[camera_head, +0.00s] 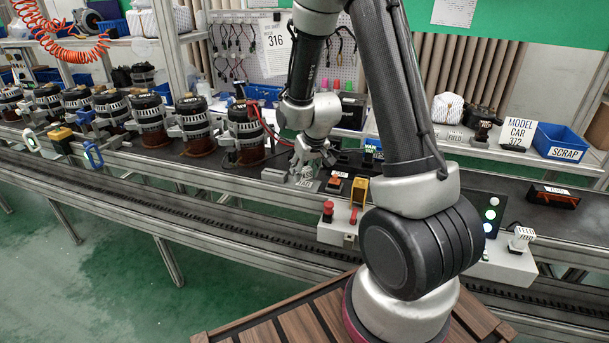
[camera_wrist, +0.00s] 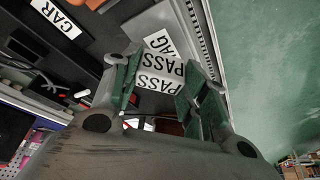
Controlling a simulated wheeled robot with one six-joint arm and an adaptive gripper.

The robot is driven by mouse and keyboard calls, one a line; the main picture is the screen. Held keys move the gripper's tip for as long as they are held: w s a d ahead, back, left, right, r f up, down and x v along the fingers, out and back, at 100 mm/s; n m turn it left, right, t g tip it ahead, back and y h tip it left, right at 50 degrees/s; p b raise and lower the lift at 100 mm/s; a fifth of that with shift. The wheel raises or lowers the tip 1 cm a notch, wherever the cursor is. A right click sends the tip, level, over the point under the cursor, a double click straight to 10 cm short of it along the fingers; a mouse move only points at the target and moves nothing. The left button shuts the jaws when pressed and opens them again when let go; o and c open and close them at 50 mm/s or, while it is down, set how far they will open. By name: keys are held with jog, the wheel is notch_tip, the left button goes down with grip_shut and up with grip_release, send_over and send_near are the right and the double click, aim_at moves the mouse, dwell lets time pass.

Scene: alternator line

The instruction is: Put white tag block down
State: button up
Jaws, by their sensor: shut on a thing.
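The white tag block (camera_wrist: 152,78), printed PASS on two faces, sits between the green finger pads of my gripper (camera_wrist: 158,80) in the wrist view. My gripper is shut on it. Just beyond the block is a light grey plate (camera_wrist: 189,22) with a white label (camera_wrist: 159,41) whose visible letters read AG. I cannot tell whether the block touches the plate. In the head view my gripper (camera_head: 312,160) points down low over the bench beside the alternators, and the block is too small there to make out clearly.
Several alternators (camera_head: 246,133) stand in a row on the line to the left. A control box (camera_head: 342,226) with a red button is in front. A blue SCRAP bin (camera_head: 560,143) and a MODEL CAR sign (camera_head: 517,133) stand on the right shelf. A CAR label (camera_wrist: 56,17) lies near the plate.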

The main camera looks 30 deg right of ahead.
jog(key=shift+f, duration=0.95)
jog(key=shift+f, duration=0.15)
jog(key=o, duration=0.9)
jog(key=s+f+v, duration=0.1)
jog(key=s+v, duration=0.1)
jog(key=v, duration=1.1)
jog(key=s+f+v, duration=0.1)
jog(key=s+v, duration=0.1)
jog(key=v, duration=1.1)
jog(key=s+r, duration=0.2)
jog(key=s, duration=0.2)
jog(key=s+r, duration=0.1)
jog(key=s, duration=0.4)
jog(key=s+r, duration=0.2)
jog(key=s, duration=0.3)
jog(key=shift+r, duration=0.3)
